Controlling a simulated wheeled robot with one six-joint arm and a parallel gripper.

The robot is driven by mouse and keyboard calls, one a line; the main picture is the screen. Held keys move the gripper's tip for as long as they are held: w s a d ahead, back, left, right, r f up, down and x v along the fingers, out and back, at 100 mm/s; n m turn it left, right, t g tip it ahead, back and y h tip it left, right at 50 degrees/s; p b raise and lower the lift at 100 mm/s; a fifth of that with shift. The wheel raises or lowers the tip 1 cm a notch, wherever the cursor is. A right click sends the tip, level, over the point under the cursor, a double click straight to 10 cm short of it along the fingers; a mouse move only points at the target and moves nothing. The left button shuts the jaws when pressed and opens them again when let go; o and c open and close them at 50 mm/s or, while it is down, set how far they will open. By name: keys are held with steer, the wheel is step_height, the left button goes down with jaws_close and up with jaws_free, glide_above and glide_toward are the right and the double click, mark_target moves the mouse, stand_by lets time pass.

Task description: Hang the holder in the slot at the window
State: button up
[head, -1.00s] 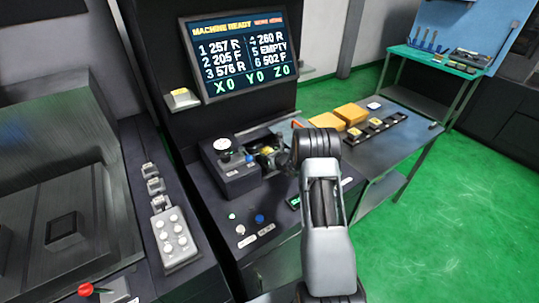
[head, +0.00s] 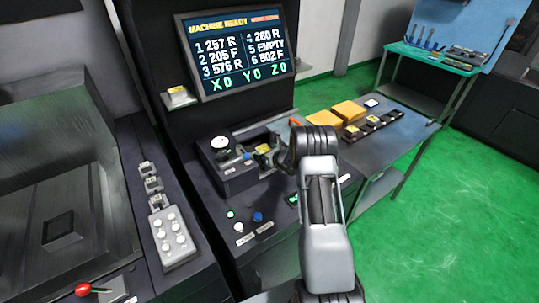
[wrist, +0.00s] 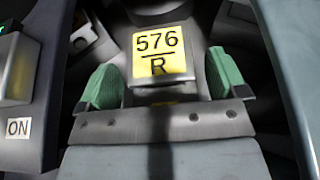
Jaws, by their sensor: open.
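The holder with a yellow label reading 576 R (wrist: 160,52) is in the upper middle of the wrist view. My gripper (wrist: 164,82) is open, with one green fingertip on each side of the label's lower part. No contact shows between the fingertips and the holder. In the head view a small yellow label (head: 262,149) shows at the opening in the machine, the window (head: 268,138). My arm hides the gripper there. Whether the holder is seated in the slot cannot be told.
The screen (head: 237,52) lists 3 as 576 R and 5 as EMPTY. A box with a dial (head: 222,158) stands left of the window. Yellow blocks (head: 347,111) and a dark rack with yellow labels (head: 372,125) lie on the bench at right. An ON label (wrist: 17,128) is close at left.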

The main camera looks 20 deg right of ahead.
steer(key=b+v, duration=0.2)
steer(key=v, duration=0.9)
steer(key=s+a+r+n+g+y, duration=0.3)
steer(key=s+a+r+n, duration=0.25)
steer(key=a+n, duration=0.25)
steer(key=s+a+r+n+g+y, duration=0.25)
steer(key=s+a+r+n, duration=0.25)
steer(key=a+r+n, duration=0.3)
steer(key=s+r+n+g+h, duration=0.3)
steer(key=s+n+h, duration=0.5)
steer(key=s+n, duration=0.9)
steer(key=shift+n, duration=0.4)
steer(key=shift+d, duration=0.1)
